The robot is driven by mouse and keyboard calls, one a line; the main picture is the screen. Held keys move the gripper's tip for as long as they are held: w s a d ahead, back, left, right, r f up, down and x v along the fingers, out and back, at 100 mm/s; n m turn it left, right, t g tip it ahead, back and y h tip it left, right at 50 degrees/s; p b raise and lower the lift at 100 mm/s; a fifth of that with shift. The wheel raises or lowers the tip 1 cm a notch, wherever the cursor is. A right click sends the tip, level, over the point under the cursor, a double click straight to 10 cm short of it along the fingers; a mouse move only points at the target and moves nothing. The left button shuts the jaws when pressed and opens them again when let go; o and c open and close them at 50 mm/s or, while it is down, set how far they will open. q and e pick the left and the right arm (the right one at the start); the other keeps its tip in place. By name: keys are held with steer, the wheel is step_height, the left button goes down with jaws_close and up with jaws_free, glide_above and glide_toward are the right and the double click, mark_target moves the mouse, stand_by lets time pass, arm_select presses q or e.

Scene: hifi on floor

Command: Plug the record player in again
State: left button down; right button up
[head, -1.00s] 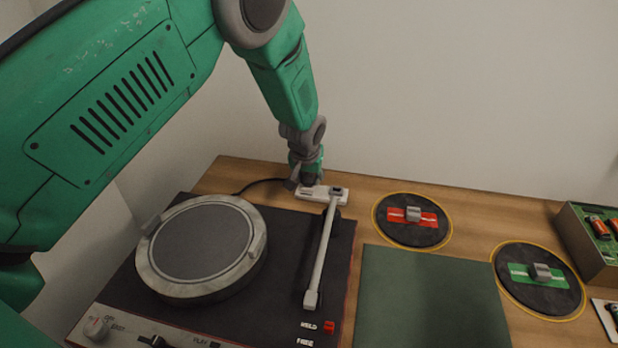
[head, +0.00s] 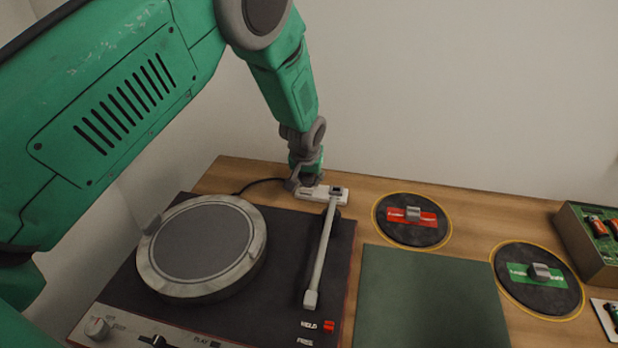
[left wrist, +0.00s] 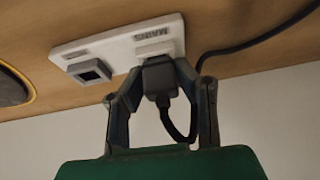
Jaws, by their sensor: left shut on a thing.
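The record player (head: 280,290) lies on the wooden top, with its round platter (head: 203,246) at left and a pale tonearm (head: 322,257) at right. Behind it is a white socket block (head: 337,194); in the left wrist view the block (left wrist: 117,55) has one outlet labelled MAINS and another square dark outlet (left wrist: 90,71). My left gripper (left wrist: 158,75) is shut on a dark plug (left wrist: 160,82), which meets the MAINS outlet; how deep it sits I cannot tell. In the head view my left gripper (head: 306,180) partly hides the block. My right gripper is not in view.
A dark cable (head: 262,182) runs behind the record player. To the right are a green mat (head: 430,298), two round dark pads with a red label (head: 432,217) and a green label (head: 518,270), and a green box (head: 590,240). A wall stands close behind.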

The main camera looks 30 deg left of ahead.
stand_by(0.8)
arm_select(q)
steer(key=c, duration=1.2)
jaws_free()
steer(key=shift+s+r, duration=0.1)
steer(key=shift+r, duration=0.15)
steer(key=p+v, duration=0.1)
steer(key=v, duration=0.4)
steer(key=w+p+v, duration=0.1)
steer(key=p+v, duration=0.1)
steer(key=v, duration=0.3)
steer(key=p+v, duration=0.1)
steer(key=v, duration=0.5)
steer(key=shift+w+a+r+p, duration=0.3)
steer(key=shift+w+r+p, duration=0.05)
steer(key=shift+w, duration=0.1)
